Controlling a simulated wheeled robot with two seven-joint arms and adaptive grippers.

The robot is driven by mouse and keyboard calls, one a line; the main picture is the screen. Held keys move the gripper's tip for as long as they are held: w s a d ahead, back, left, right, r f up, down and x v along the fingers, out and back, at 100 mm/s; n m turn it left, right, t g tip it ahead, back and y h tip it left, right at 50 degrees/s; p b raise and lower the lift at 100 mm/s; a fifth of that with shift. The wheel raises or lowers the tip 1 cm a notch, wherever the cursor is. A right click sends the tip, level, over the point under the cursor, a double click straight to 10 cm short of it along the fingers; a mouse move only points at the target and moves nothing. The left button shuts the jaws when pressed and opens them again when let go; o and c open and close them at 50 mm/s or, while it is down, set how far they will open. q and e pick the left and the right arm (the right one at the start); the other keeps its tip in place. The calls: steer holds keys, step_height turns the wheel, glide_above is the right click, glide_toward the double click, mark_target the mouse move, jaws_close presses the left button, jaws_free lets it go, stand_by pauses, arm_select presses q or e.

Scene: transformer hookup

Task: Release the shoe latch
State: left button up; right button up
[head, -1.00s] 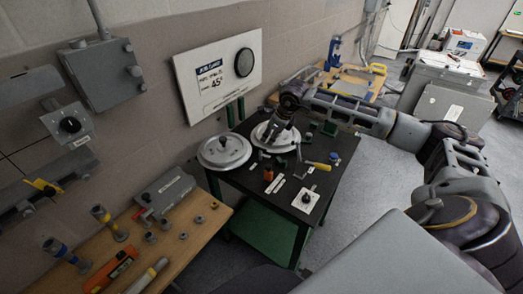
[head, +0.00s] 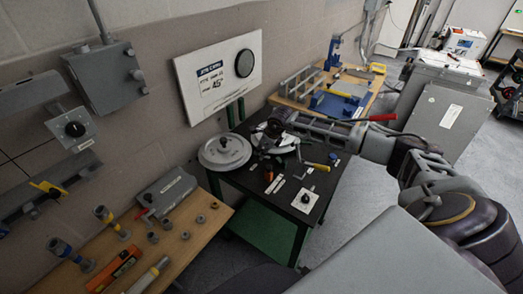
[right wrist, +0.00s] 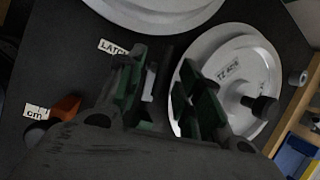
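My right gripper (head: 265,146) is low over the dark bench (head: 318,178), beside the right-hand round grey shoe plate (head: 288,147), which it partly covers. In the right wrist view, my right gripper (right wrist: 163,95) has its two green-padded fingers apart. A small dark and grey upright piece (right wrist: 150,80) shows between them; I cannot tell whether it is the latch or whether the fingers touch it. A white label starting "LATC" (right wrist: 112,47) lies close by, partly hidden. The plate with a dark knob (right wrist: 240,72) lies just right of the fingers. My left gripper is not in view.
A second round grey plate (head: 224,151) stands at the bench's left. An orange piece (head: 268,174), a yellow-handled crank (head: 316,166) and a small switch plate (head: 306,200) lie near the front. A wooden table (head: 175,235) with tools is at lower left.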

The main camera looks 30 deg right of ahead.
steer(key=shift+x, duration=1)
steer(key=shift+c, duration=0.4)
